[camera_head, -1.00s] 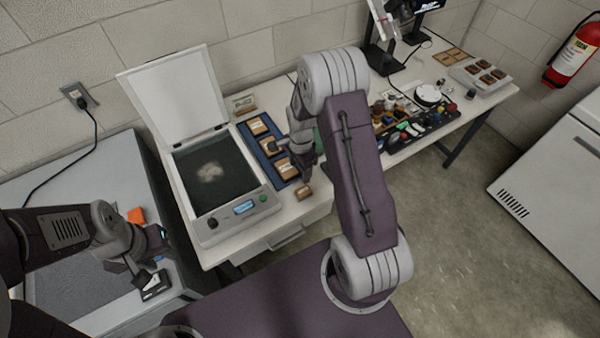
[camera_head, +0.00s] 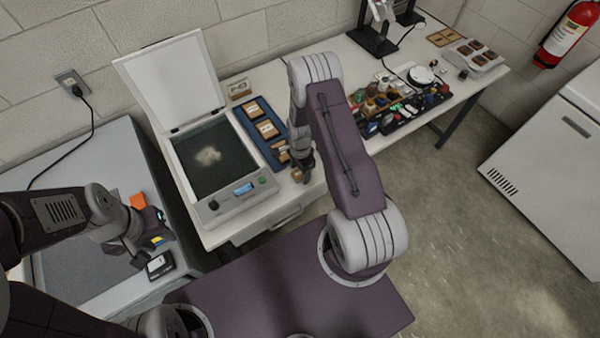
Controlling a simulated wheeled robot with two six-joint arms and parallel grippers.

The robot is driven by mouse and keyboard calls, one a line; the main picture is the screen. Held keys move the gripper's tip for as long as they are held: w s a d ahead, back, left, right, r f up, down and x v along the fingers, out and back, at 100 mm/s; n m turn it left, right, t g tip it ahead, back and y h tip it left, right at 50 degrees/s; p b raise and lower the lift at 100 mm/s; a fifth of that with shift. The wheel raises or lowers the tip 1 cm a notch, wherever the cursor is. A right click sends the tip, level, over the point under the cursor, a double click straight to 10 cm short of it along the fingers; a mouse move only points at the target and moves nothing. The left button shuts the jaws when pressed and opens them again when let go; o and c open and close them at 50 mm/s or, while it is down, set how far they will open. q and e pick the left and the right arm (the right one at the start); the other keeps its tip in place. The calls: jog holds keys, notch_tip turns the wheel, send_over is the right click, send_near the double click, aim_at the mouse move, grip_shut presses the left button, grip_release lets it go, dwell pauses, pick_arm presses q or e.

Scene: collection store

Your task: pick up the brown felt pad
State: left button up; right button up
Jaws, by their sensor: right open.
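A small brown piece (camera_head: 296,176), likely the brown felt pad, lies near the front edge of the white table, right of the scanner. My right gripper (camera_head: 303,174) points down right at it and partly covers it; it is open, and I cannot tell whether its fingers touch the piece. My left gripper (camera_head: 140,250) hangs over the grey surface at the left, near a dark device; its jaws are too small and dark to read.
An open scanner (camera_head: 262,205) stands left of a blue tray (camera_head: 247,121) with framed pieces. Coloured bottles and small items (camera_head: 395,108) crowd the table to the right.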

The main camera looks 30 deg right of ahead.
jog(key=shift+w+d+f, duration=0.1)
jog(key=shift+w+f, duration=0.05)
jog(key=shift+f, duration=0.3)
jog(key=shift+r, duration=0.1)
jog(key=c, duration=0.9)
grip_shut()
jog(key=r, duration=0.2)
jog(key=s+r+b, duration=0.1)
jog(key=r, duration=0.1)
jog(key=shift+r, duration=0.3)
jog(key=s+d+r, duration=0.1)
jog(key=s+r, duration=0.5)
jog(key=s, duration=0.4)
jog(key=shift+s+r+b, duration=0.2)
jog(key=shift+s+b, duration=0.15)
jog(key=shift+s, duration=0.05)
jog(key=shift+d, duration=0.1)
